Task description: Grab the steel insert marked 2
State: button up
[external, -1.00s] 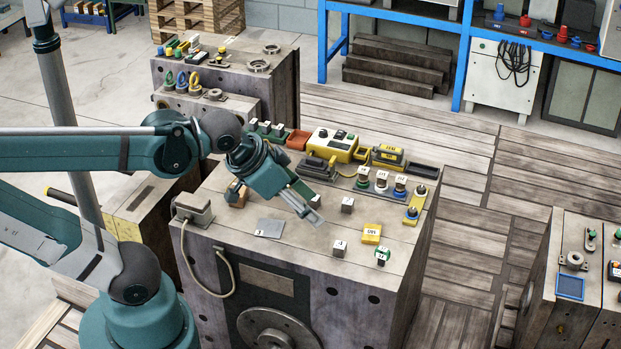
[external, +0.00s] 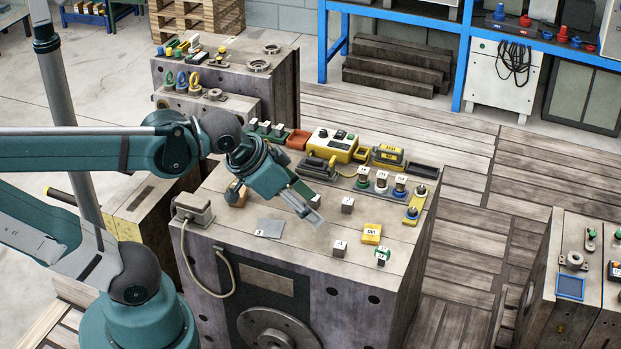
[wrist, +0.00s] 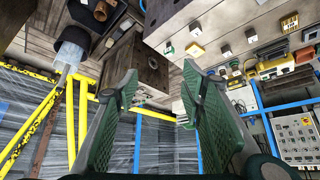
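Small grey steel blocks sit on the bench top in the external view: one right of my gripper (external: 347,204), one nearer the front edge (external: 339,249) with a white label, and one partly hidden behind my gripper. Their markings are too small to read, so I cannot tell which is marked 2. A flat grey plate (external: 270,228) with a small white label lies to the left. My gripper (external: 315,212) is above the bench, between the plate and the blocks. In the wrist view my gripper (wrist: 158,78) is open with nothing between its fingers.
A yellow labelled block (external: 371,233) and a green-and-white piece (external: 382,255) stand near the front right. A yellow control box (external: 334,145) and a row of coloured knobbed pieces (external: 381,180) stand behind. A telephone-like grey box (external: 194,207) is at the left edge.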

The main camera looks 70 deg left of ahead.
jog(key=shift+w+a, duration=0.1)
jog(key=shift+w, duration=0.05)
jog(key=shift+c, duration=0.5)
jog(key=n+g+p, duration=0.3)
jog(key=n+g, duration=0.4)
jog(key=n, duration=0.3)
send_over(346, 200)
jog(key=f, duration=2)
jog(key=shift+d, duration=0.35)
jog(key=shift+a+f, duration=0.3)
jog(key=shift+f, duration=0.1)
jog(key=shift+f, duration=0.1)
